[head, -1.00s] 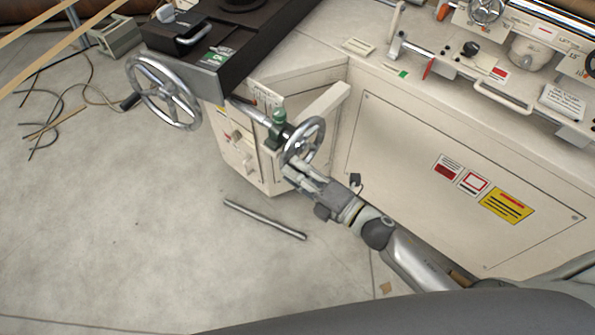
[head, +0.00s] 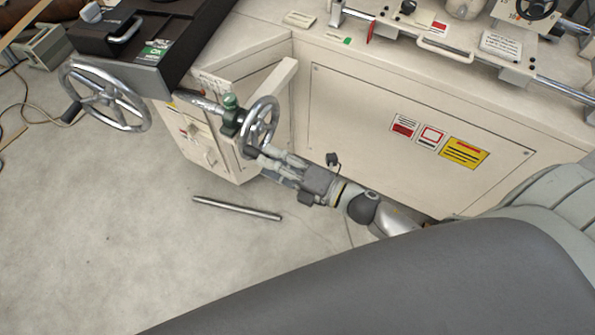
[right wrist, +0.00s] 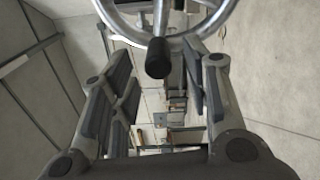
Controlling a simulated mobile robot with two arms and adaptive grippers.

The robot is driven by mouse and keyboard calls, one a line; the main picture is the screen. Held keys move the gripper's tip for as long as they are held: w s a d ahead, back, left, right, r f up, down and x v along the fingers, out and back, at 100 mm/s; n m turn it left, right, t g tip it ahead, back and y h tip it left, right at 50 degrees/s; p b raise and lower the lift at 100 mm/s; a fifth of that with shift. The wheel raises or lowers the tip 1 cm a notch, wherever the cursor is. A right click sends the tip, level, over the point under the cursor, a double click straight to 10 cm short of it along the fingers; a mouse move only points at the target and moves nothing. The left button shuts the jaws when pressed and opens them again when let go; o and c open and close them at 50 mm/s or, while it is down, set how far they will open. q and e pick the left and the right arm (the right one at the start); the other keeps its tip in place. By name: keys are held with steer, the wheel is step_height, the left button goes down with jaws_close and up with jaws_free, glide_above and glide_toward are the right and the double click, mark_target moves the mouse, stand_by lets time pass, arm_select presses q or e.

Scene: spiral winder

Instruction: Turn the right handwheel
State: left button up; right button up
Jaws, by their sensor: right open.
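The right handwheel (head: 273,124) is the smaller chrome wheel with spokes, on a shaft with a green fitting (head: 230,102) at the machine's corner. My right gripper (head: 263,160) is at the wheel's lower rim, with its arm coming from the lower right. In the right wrist view the wheel's rim (right wrist: 205,27) crosses the top. Its dark handle knob (right wrist: 157,58) points toward the camera between my open fingers, with a gap on both sides. The finger contact with the rim is hard to tell in the head view. My left gripper is out of view.
A larger chrome handwheel (head: 140,112) stands to the left, under a dark box (head: 150,50). The cream machine panel (head: 350,120) rises behind my right arm. A metal bar (head: 237,208) lies on the floor below; the floor around it is clear.

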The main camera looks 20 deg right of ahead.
steer(key=v, duration=0.8)
stand_by(0.4)
steer(key=s+d+f+m+g+h, duration=0.1)
steer(key=d+f+m+h, duration=0.3)
steer(key=f, duration=0.5)
steer(key=s+d+f+m+g+h+p, duration=0.1)
steer(key=d+f+m+h, duration=0.1)
steer(key=f+m, duration=0.45)
steer(key=s+d+f+m+g+h, duration=0.1)
steer(key=d+f+m+h, duration=0.15)
steer(key=f, duration=0.75)
steer(key=s+f+m+g+h, duration=0.1)
steer(key=s+f+m+g, duration=0.4)
steer(key=s+f, duration=0.4)
steer(key=s+a+f+m+g+h+p, duration=0.1)
steer(key=s+f+m+g, duration=0.4)
steer(key=s+f, duration=0.5)
steer(key=s+m, duration=0.1)
steer(key=s, duration=0.6)
steer(key=shift+s+f+m, duration=0.2)
steer(key=shift+m, duration=0.2)
steer(key=shift+h, duration=0.25)
